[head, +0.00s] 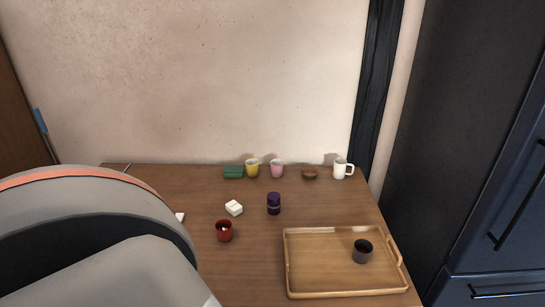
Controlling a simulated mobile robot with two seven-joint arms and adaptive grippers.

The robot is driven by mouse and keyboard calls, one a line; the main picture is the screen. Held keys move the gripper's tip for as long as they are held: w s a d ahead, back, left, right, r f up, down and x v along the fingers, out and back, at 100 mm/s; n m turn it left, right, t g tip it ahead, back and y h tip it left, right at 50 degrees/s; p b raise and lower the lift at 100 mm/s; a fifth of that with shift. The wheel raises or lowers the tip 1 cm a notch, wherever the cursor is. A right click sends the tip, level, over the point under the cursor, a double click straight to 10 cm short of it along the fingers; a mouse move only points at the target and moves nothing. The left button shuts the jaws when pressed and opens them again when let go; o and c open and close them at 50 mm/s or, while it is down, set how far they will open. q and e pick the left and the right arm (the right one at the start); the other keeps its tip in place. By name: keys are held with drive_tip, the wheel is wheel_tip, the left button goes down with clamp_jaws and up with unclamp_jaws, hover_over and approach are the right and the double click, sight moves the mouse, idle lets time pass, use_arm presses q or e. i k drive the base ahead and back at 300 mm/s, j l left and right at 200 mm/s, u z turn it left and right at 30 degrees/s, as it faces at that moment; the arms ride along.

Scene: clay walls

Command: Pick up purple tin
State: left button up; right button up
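The purple tin (273,204) is a small dark purple cylinder with a pale band. It stands upright near the middle of the wooden table (185,188), in the head view. A white block-like thing (234,208) lies to its left, apart from it. A large grey and orange part of my own body fills the lower left and hides that side of the table. Neither of my grippers shows in this view.
A wooden tray (287,262) holding a dark cup (362,251) lies front right. A red cup (224,231) stands front left of the tin. Along the wall stand a green block (233,172), yellow cup (252,168), pink cup (277,168), brown bowl (309,175) and white mug (341,169).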

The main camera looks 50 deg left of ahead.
sight(274, 198)
drive_tip(key=u, duration=1.55)
